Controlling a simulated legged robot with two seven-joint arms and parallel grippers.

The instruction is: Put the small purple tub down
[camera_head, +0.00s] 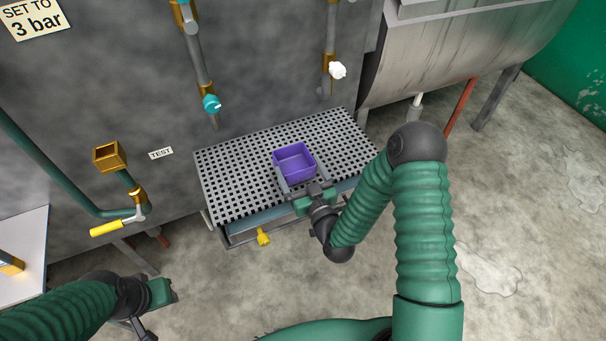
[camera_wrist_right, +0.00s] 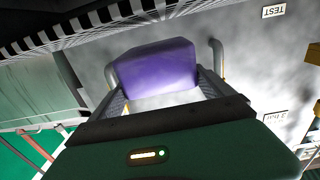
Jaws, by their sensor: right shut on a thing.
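The small purple tub (camera_head: 295,163) is an open, square-rimmed tub over the middle of the perforated grey grating (camera_head: 232,166). It also shows in the right wrist view (camera_wrist_right: 157,66), between the fingers. My right gripper (camera_head: 300,177) is shut on the tub from its near side. Whether the tub's base touches the grating or hangs just above it I cannot tell. My left gripper (camera_head: 150,312) is at the lower left, away from the tub; its fingers do not show clearly.
A teal valve (camera_head: 211,103) and a white valve (camera_head: 337,70) hang on pipes behind the grating. A yellow-handled lever (camera_head: 107,228) is at left, a yellow knob (camera_head: 263,237) below the grating's front. A large metal drum (camera_head: 450,45) stands at back right. Bare grating surrounds the tub.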

